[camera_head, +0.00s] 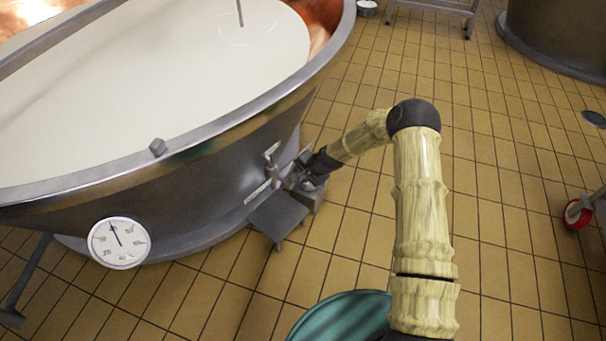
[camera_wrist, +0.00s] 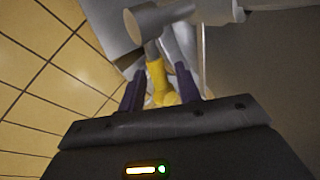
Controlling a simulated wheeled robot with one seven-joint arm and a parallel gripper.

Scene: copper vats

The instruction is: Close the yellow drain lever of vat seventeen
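In the head view, the vat (camera_head: 230,160) is a wide steel vessel full of white liquid. Its drain fitting (camera_head: 268,182) is on the lower side wall, and my gripper (camera_head: 308,172) is right at it. The yellow lever is hidden or too small to tell there. In the wrist view, the yellow lever (camera_wrist: 158,80) stands between the two dark purple fingers of my gripper (camera_wrist: 160,88). The fingers are apart, with a gap visible on the right side of the lever. I cannot tell if the left finger touches it. No vat number is readable.
A round dial thermometer (camera_head: 119,243) hangs on the vat's front. A grey sloping plate (camera_head: 277,216) sits below the drain fitting. A green round object (camera_head: 340,318) is at the bottom. A red-wheeled caster (camera_head: 577,212) is at right. Tiled floor between is clear.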

